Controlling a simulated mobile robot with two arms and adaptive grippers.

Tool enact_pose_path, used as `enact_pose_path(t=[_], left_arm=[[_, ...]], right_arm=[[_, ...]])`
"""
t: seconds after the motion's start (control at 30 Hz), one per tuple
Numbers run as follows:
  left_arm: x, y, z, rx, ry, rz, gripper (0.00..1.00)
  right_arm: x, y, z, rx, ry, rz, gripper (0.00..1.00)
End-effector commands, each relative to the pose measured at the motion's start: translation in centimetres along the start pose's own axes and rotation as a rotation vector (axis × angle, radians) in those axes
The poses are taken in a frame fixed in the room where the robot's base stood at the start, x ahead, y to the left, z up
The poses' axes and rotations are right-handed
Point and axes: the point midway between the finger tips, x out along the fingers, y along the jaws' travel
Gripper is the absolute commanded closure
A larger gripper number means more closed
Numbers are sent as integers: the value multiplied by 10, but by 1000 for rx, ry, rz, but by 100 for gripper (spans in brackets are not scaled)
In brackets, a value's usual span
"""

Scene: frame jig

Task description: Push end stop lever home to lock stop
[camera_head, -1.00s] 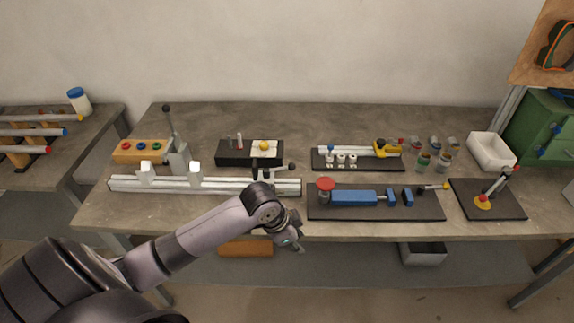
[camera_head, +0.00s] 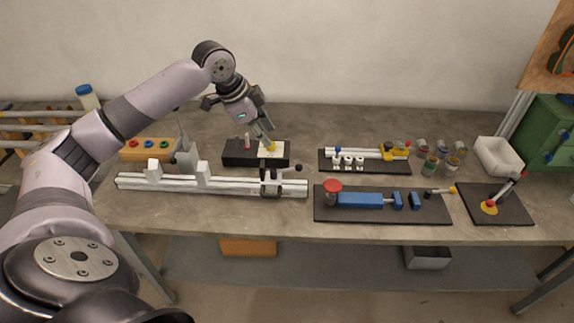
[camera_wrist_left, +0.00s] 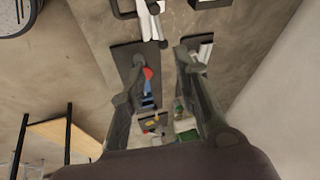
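The long pale rail jig (camera_head: 225,187) lies along the front left of the table. The dark end stop (camera_head: 270,190) sits near the rail's right end, and its lever (camera_head: 288,171) sticks out to the right, ending in a dark knob. The rail's end also shows at the top of the left wrist view (camera_wrist_left: 150,25). My left gripper (camera_head: 267,130) hangs above the black block behind the rail, up and behind the end stop, apart from the lever. In the left wrist view its fingers (camera_wrist_left: 160,60) are spread with nothing held. My right gripper is out of view.
The black block (camera_head: 240,153) with a yellow knob stands behind the rail. A grey toggle post (camera_head: 184,152) rises at the rail's left. A black board with a blue clamp (camera_head: 358,200) lies just right of the rail. The small rail fixture (camera_head: 365,160) stands behind that.

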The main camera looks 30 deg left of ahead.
Motion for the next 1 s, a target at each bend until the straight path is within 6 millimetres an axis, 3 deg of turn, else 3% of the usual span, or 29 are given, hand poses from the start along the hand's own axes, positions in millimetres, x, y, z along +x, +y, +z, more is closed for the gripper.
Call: enact_pose_path(t=[0.6,0.8,1.0], left_arm=[[128,1,0,-2,-1,3,71],[155,1,0,-1,-1,1,71],[164,1,0,0,-1,0,71]], right_arm=[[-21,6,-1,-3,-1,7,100],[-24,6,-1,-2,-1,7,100],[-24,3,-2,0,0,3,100]])
